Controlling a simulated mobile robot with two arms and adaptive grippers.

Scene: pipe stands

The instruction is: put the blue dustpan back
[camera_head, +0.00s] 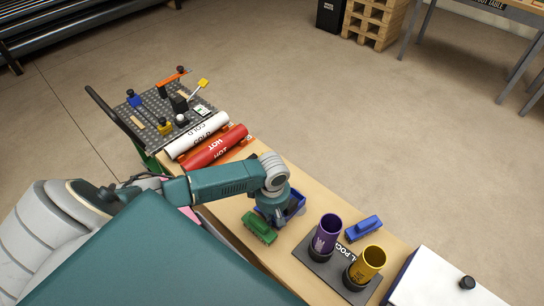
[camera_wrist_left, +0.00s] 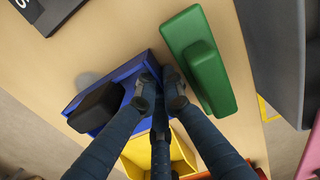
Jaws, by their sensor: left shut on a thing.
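The blue dustpan (camera_head: 297,204) is on or just above the wooden table, partly hidden by my left gripper (camera_head: 273,214). In the left wrist view, the blue dustpan (camera_wrist_left: 118,88) has a black handle (camera_wrist_left: 96,108) pointing to the lower left. My left gripper (camera_wrist_left: 160,88) is shut on the dustpan's edge there. A green block-like piece with a raised grip (camera_wrist_left: 200,60) lies close beside the fingers and apart from them; it also shows in the head view (camera_head: 258,227). Whether the dustpan touches the table cannot be told. My right gripper is not in view.
A purple cup (camera_head: 326,234) and a yellow cup (camera_head: 366,266) stand on a dark base, with a blue piece (camera_head: 363,228) behind. White (camera_head: 197,136) and red (camera_head: 214,147) pipes lie beyond my arm. A yellow open container (camera_wrist_left: 157,158) shows under the fingers in the wrist view.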

